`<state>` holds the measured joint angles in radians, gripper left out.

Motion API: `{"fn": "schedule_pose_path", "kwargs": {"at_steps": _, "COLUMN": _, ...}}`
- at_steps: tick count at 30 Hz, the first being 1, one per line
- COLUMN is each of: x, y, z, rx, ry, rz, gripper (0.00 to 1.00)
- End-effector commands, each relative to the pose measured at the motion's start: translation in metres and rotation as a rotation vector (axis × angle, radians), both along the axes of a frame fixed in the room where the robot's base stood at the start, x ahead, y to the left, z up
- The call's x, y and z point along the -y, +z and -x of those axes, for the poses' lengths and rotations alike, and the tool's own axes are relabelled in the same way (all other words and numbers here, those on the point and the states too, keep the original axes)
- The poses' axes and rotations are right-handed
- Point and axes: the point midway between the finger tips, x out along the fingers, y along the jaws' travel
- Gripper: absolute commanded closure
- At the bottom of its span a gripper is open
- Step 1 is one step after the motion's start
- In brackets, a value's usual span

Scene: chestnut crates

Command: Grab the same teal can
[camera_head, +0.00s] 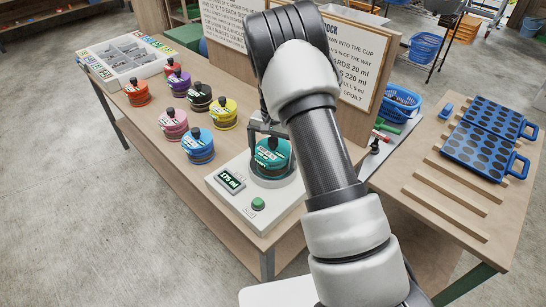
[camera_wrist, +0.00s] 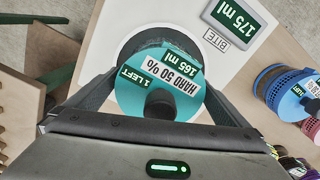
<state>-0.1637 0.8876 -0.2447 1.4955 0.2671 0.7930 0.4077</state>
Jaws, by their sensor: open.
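The teal can (camera_head: 272,157) stands upright in the round seat of a white device (camera_head: 232,194) at the table's front right. The device has a display reading 175 ml and a green button (camera_head: 258,204). In the wrist view the teal can's lid (camera_wrist: 130,95) shows a dark knob and labels reading "HARD 50 %", "165 ml" and "1 LEFT". My gripper (camera_head: 264,130) is over the can from above. In the wrist view my gripper (camera_wrist: 160,92) is open, one finger on each side of the can. Whether the fingers touch it is unclear.
Several other coloured cans stand left of the device, the blue can (camera_head: 198,146) and yellow can (camera_head: 223,113) nearest. A white compartment tray (camera_head: 122,60) is at the back left. Sign boards (camera_head: 351,60) stand behind. Blue perforated trays (camera_head: 476,148) lie on the right table.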

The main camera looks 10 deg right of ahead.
Motion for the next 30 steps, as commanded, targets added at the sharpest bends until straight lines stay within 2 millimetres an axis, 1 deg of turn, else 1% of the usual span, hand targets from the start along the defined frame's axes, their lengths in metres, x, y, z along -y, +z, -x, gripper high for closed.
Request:
{"fn": "schedule_pose_path", "kwargs": {"at_steps": 3, "x": 0.000, "y": -0.007, "z": 0.000, "rx": 0.002, "ry": 0.000, "rz": 0.000, "gripper": 0.00}}
{"fn": "schedule_pose_path", "kwargs": {"at_steps": 9, "x": 0.000, "y": -0.008, "z": -0.001, "rx": 0.002, "ry": 0.001, "rz": 0.000, "gripper": 0.00}}
{"fn": "schedule_pose_path", "kwargs": {"at_steps": 11, "x": 0.000, "y": -0.008, "z": -0.001, "rx": 0.002, "ry": 0.001, "rz": 0.000, "gripper": 0.08}}
{"fn": "schedule_pose_path", "kwargs": {"at_steps": 18, "x": 0.000, "y": -0.007, "z": 0.000, "rx": 0.002, "ry": 0.000, "rz": 0.000, "gripper": 0.49}}
{"fn": "schedule_pose_path", "kwargs": {"at_steps": 19, "x": 0.000, "y": -0.006, "z": -0.001, "rx": 0.004, "ry": 0.000, "rz": 0.000, "gripper": 0.52}}
{"fn": "schedule_pose_path", "kwargs": {"at_steps": 20, "x": 0.000, "y": -0.006, "z": -0.001, "rx": 0.004, "ry": 0.000, "rz": 0.000, "gripper": 0.58}}
{"fn": "schedule_pose_path", "kwargs": {"at_steps": 26, "x": 0.000, "y": -0.004, "z": -0.001, "rx": 0.005, "ry": 0.000, "rz": 0.000, "gripper": 0.58}}
{"fn": "schedule_pose_path", "kwargs": {"at_steps": 30, "x": 0.000, "y": 0.010, "z": -0.002, "rx": 0.006, "ry": 0.000, "rz": -0.001, "gripper": 0.58}}
